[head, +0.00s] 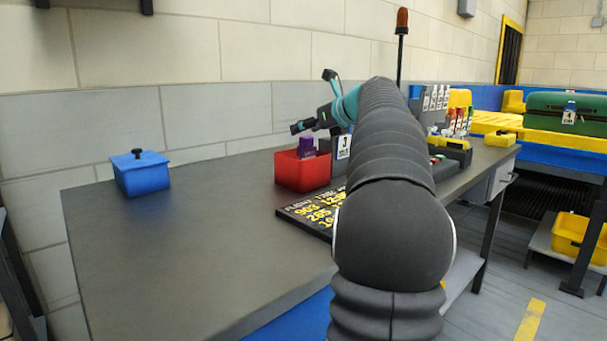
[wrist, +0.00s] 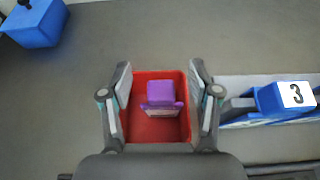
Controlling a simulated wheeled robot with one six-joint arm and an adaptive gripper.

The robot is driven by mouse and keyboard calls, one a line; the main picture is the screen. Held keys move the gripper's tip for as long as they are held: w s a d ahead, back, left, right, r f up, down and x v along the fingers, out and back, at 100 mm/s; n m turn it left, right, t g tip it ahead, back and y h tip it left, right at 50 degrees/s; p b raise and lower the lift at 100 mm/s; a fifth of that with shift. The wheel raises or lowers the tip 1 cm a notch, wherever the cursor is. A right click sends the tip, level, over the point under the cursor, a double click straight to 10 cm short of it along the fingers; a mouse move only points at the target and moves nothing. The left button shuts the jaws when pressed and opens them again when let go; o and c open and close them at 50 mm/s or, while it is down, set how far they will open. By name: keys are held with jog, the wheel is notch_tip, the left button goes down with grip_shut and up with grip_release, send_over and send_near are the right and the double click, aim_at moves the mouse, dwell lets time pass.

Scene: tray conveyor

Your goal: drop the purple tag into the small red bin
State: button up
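The small red bin (head: 300,175) stands on the grey bench, and it also shows in the wrist view (wrist: 152,130). The purple tag (head: 307,146) is within the bin's outline in both views, its top above the rim in the head view. In the wrist view the tag (wrist: 160,94) lies between my fingers without visible contact. My gripper (wrist: 160,74) is open, with its fingers wide apart over the bin's two sides. In the head view my gripper (head: 303,126) is above the bin, and my arm hides part of the bench.
A blue box with a black knob (head: 141,174) stands at the bench's left. A black board with yellow figures (head: 308,212) lies in front of the bin. A blue piece marked 3 (wrist: 290,96) is right of the bin. The bench's left front is clear.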

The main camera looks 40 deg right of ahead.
jog(key=shift+s, duration=0.1)
jog(key=v, duration=1.1)
jog(key=shift+s+r, duration=0.15)
jog(key=shift+s, duration=0.25)
